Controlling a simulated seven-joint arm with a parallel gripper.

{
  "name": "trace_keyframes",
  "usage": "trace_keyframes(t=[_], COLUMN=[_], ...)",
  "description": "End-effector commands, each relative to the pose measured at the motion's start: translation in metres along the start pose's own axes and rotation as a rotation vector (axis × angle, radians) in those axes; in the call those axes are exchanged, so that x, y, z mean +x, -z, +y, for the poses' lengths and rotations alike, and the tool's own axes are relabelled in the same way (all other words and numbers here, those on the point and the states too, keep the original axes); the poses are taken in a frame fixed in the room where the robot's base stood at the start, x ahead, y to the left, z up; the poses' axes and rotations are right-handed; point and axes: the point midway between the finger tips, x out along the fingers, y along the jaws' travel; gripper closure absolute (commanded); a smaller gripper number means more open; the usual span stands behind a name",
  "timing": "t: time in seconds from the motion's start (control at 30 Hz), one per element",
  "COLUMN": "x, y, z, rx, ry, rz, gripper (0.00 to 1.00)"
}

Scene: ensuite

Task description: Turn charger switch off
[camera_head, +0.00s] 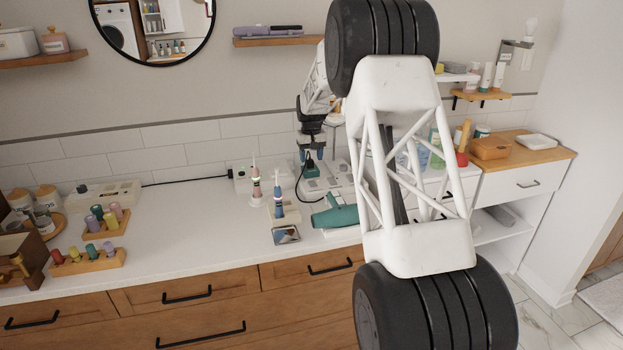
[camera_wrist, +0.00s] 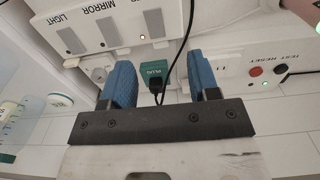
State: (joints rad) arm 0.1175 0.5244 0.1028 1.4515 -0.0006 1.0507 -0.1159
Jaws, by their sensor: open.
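My gripper (camera_wrist: 163,80) is open, with its blue fingers on either side of a green block marked PLUG (camera_wrist: 153,68), which has a black connector and cord in it. I cannot tell whether the fingers touch anything. Beyond them is a white switch panel (camera_wrist: 130,35) with several grey rockers. One is marked LIGHT (camera_wrist: 74,40) and one MIRROR (camera_wrist: 109,31); another rocker (camera_wrist: 153,23) has its label out of view. No charger label is readable. In the head view my gripper (camera_head: 312,152) is low over the back of the counter, above the green plug block (camera_head: 311,171).
A white unit (camera_wrist: 265,80) with TEST and RESET buttons is at the right in the wrist view. Electric toothbrushes (camera_head: 278,196), a teal hair dryer (camera_head: 336,216) and a black cord (camera_head: 190,180) lie near my gripper.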

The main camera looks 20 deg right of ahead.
Motion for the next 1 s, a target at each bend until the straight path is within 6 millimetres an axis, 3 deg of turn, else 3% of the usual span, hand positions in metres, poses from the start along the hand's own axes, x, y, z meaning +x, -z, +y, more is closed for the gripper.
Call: trace_keyframes(t=[0.1, 0.3, 0.77, 1.0], x=[0.018, 0.031, 0.034, 0.048], y=[0.017, 0.03, 0.031, 0.03], z=[0.006, 0.01, 0.01, 0.01], rx=[0.0, -0.001, -0.001, -0.001], ry=[0.001, 0.002, 0.002, 0.002], rz=[-0.006, -0.011, -0.012, -0.014], gripper=[0.45, 0.45, 0.45, 0.45])
